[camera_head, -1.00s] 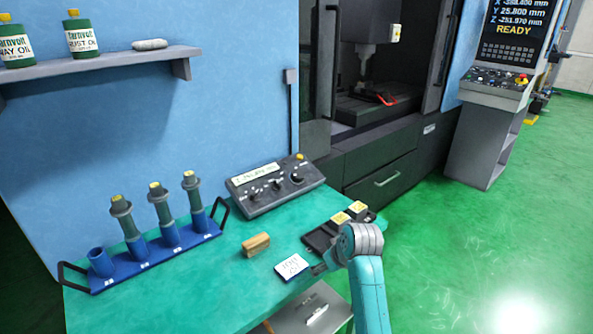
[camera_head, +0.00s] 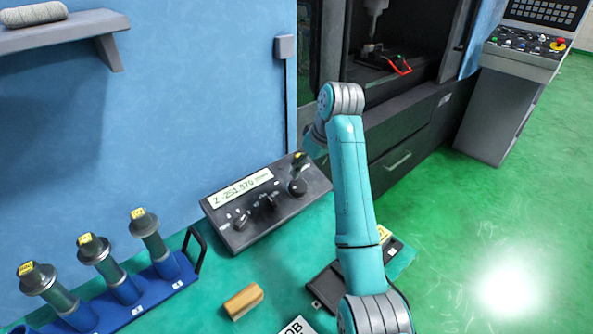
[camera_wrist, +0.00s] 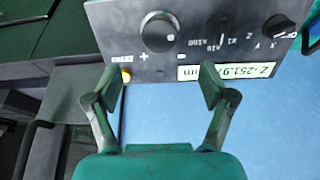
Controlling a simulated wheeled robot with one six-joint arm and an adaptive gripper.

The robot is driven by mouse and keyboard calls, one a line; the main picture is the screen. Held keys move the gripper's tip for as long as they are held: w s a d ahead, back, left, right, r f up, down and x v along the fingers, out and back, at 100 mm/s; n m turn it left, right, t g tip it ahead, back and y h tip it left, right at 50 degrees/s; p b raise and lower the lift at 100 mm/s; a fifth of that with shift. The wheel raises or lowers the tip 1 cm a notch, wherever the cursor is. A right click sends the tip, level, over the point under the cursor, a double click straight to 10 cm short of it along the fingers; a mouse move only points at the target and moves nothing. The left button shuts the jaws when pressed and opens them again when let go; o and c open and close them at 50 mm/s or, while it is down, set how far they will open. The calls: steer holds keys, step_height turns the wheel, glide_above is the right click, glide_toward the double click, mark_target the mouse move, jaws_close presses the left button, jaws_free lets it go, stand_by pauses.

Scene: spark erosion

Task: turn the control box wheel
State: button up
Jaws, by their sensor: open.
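The dark control box (camera_head: 283,211) sits on the green bench in the head view, its display reading Z -251.970. It also shows upside down in the wrist view (camera_wrist: 112,30). Its round wheel (camera_wrist: 160,32) is at top centre of the wrist view, and in the head view it is at the box's right end (camera_head: 298,188). My gripper (camera_wrist: 160,86) is open and empty in the wrist view, its fingers spread to either side below the wheel and not around it. In the head view my arm mostly hides the gripper, above the box's right end.
Two smaller knobs (camera_wrist: 218,29) (camera_wrist: 280,27) are on the box. A wooden block (camera_head: 243,301) and a blue rack (camera_head: 150,300) with tool holders stand on the bench. A black tray (camera_head: 322,285) lies partly behind my arm. The blue wall (camera_head: 190,130) rises behind the box.

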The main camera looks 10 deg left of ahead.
mark_target(298, 184)
steer(key=x, duration=1)
steer(key=shift+w+a+f, duration=0.1)
steer(key=shift+w+f, duration=0.05)
steer(key=shift+f, duration=0.15)
steer(key=c, duration=1.1)
